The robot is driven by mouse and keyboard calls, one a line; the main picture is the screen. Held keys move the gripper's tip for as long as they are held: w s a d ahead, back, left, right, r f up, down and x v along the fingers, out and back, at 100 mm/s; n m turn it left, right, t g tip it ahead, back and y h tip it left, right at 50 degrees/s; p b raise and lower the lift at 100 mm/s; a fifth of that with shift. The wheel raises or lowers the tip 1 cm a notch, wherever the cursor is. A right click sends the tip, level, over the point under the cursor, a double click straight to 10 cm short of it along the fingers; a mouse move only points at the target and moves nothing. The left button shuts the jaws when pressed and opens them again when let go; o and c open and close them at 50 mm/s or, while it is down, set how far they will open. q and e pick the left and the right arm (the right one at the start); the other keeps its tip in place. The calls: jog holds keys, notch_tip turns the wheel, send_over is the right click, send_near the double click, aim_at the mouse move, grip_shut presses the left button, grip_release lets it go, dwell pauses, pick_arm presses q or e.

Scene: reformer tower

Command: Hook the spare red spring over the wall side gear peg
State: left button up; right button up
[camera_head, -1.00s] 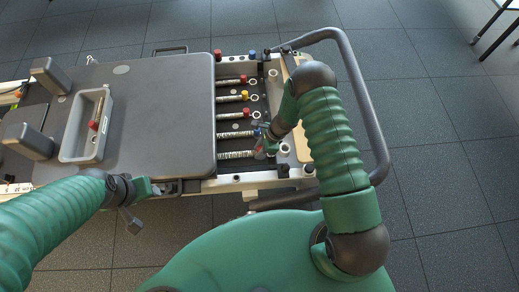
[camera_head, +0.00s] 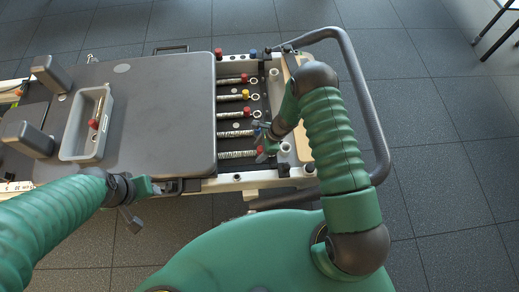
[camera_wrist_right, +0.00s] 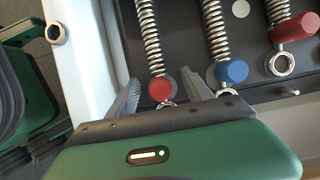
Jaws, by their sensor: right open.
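Several springs lie side by side at the right end of the reformer. The nearest has a red end (camera_head: 260,149) and also shows in the wrist view (camera_wrist_right: 161,90). My right gripper (camera_head: 262,142) is over this red end; in the wrist view its fingers (camera_wrist_right: 162,94) are open, one on each side of it, with no clear grip. A blue-ended spring (camera_wrist_right: 231,72) lies just right of the right finger there. A red-and-metal piece (camera_head: 94,124) lies in the carriage tray. My left gripper (camera_head: 138,206) is near the carriage's front edge, its jaws unclear. I cannot tell which peg is the wall side gear peg.
The grey carriage (camera_head: 150,110) with its tray (camera_head: 80,150) fills the left. White round posts (camera_head: 283,148) stand on the end bar. A grey curved rail (camera_head: 375,120) loops around the right end. Open tiled floor lies beyond.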

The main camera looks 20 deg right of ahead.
aim_at(260, 148)
jog(key=shift+o, duration=0.4)
jog(key=shift+r+p, duration=2.65)
jog(key=shift+r, duration=0.4)
